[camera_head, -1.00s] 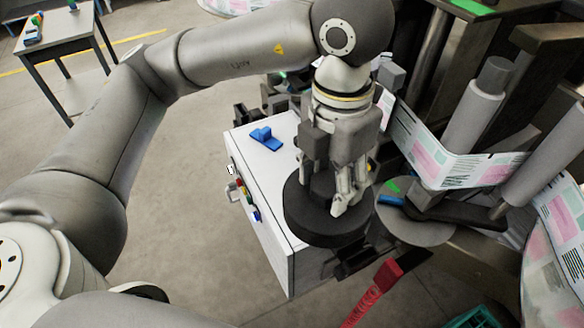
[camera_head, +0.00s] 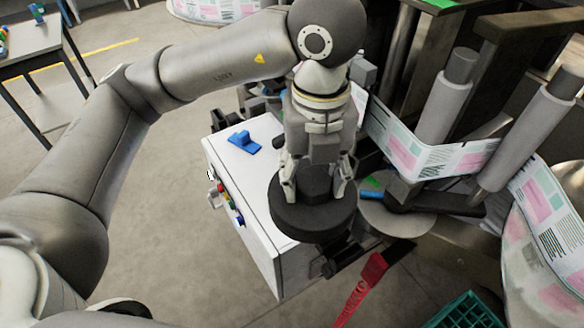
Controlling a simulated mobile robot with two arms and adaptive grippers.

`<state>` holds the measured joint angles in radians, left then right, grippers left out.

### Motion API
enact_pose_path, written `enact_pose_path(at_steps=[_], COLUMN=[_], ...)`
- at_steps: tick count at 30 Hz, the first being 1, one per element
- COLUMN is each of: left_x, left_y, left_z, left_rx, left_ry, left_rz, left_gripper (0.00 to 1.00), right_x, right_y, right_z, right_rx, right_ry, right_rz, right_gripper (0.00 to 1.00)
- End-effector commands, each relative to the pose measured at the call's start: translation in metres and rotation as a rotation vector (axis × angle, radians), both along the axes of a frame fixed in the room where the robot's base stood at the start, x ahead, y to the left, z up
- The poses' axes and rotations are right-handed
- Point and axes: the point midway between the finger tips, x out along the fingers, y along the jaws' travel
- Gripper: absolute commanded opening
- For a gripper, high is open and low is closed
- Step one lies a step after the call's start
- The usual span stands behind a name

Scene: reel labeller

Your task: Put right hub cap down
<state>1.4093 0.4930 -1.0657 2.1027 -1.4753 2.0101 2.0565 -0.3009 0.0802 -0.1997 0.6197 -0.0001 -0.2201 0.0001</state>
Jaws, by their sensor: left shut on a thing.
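The hub cap (camera_head: 308,222) is a dark round disc with a raised centre, at the right side of the white cabinet top (camera_head: 224,163). My left gripper (camera_head: 315,192) points down over it, with its fingers around the raised centre, shut on it. The disc overlaps the cabinet's front right corner in the picture. I cannot tell whether its underside touches the cabinet top. My right gripper is not in view.
A blue part (camera_head: 243,143) lies on the cabinet top. A grey round plate (camera_head: 405,222) with a dark lever stands just right. Label web (camera_head: 437,160) runs around grey rollers (camera_head: 447,100). A red strap (camera_head: 362,286) and green crate (camera_head: 468,312) are below.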

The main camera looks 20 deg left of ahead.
Motion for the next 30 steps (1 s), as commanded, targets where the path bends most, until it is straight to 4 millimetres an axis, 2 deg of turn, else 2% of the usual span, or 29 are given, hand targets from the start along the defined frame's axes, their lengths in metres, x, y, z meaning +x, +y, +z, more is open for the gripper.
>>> enact_pose_path(at_steps=[1,6,12,21,25,30], left_x=[0.011,0.045,0.068,0.083,0.082,0.083], left_y=[0.008,0.027,0.040,0.049,0.048,0.048], left_z=[-0.003,-0.027,-0.058,-0.082,-0.100,-0.110], left_rx=[0.000,0.000,0.001,0.001,0.001,0.001], left_ry=[0.007,0.008,0.002,0.004,0.003,-0.002], left_rz=[0.009,0.004,0.000,-0.002,-0.002,-0.003], left_gripper=[0.23,0.23,0.23,0.23,0.23,0.23], right_x=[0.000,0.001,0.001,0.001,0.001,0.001], right_y=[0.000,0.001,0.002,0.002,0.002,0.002], right_z=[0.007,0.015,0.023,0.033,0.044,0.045], right_rx=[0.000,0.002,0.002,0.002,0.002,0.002], right_ry=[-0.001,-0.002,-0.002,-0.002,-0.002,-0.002], right_rz=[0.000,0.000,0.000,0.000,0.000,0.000], right_gripper=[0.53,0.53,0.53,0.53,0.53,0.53])
